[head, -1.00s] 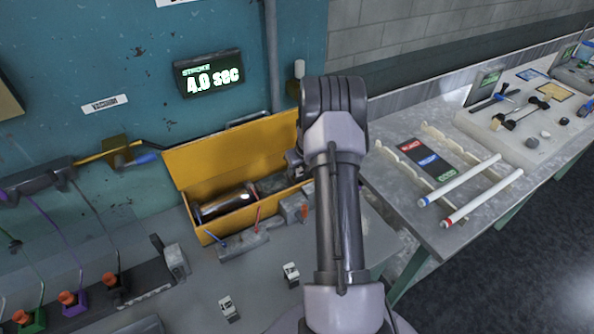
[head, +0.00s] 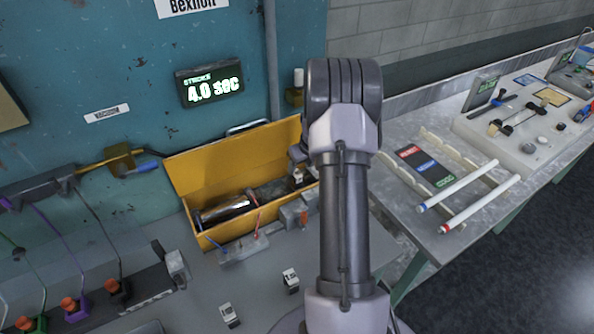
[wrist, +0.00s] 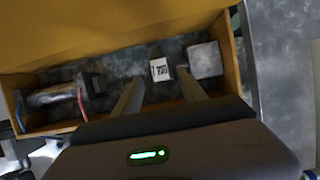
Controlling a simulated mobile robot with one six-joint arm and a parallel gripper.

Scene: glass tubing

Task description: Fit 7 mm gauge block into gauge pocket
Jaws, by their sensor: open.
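A small white block (wrist: 160,69) with a dark printed mark lies in the yellow box in the wrist view; its mark is too small to read, so I cannot confirm it is the 7 mm block. It also shows in the head view (head: 298,177). My gripper (wrist: 160,92) is open, with its fingers either side of the line to this block and their tips just short of it. In the head view my gripper is mostly hidden behind my arm. Two similar white blocks, one nearer (head: 229,315) and one farther (head: 290,280), stand on the bench. I cannot identify the gauge pocket.
The yellow box (head: 215,160) has raised walls around the white block. A grey square piece (wrist: 205,60) lies to its right, and a metal cylinder (head: 222,210) to its left. A grey holder with coloured sticks (head: 245,249) stands in front of the box.

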